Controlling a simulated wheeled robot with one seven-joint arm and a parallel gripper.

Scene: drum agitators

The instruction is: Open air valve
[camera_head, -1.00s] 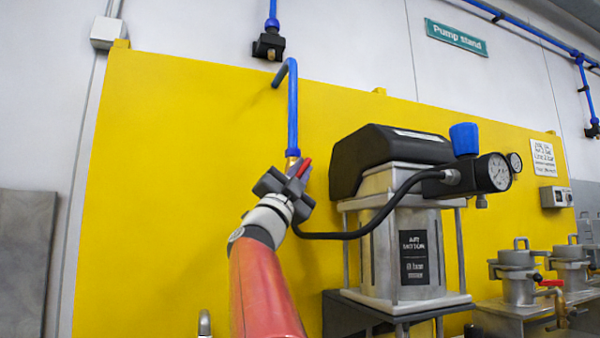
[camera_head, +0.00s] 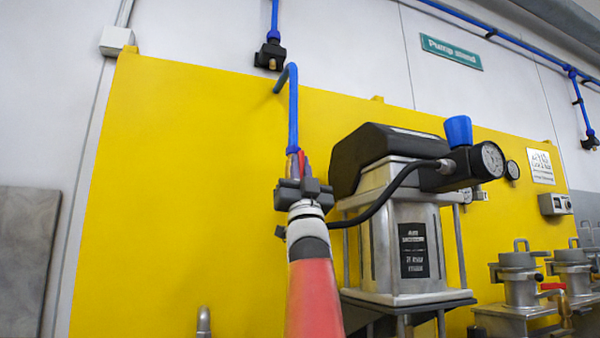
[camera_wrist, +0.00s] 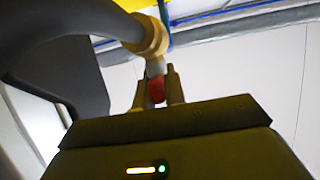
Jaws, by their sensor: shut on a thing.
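The air valve (camera_wrist: 153,40) is a brass body at the lower end of the blue pipe (camera_head: 293,110) in front of the yellow panel. Its red lever (camera_head: 302,160) stands roughly upright, close beside the pipe, in the head view. My gripper (camera_head: 303,180) is at the valve from below. In the wrist view, my two fingers (camera_wrist: 158,90) are shut on the red lever (camera_wrist: 156,90), just beneath the brass body. In the head view, my gripper body hides most of the valve and the lever's lower part.
A black hose (camera_head: 385,195) runs from the valve area to the regulator with its gauge (camera_head: 490,160). The air motor (camera_head: 405,235) stands close to the right of my arm. The yellow panel (camera_head: 180,190) is clear to the left, apart from a grey pipe end (camera_head: 204,320) low down.

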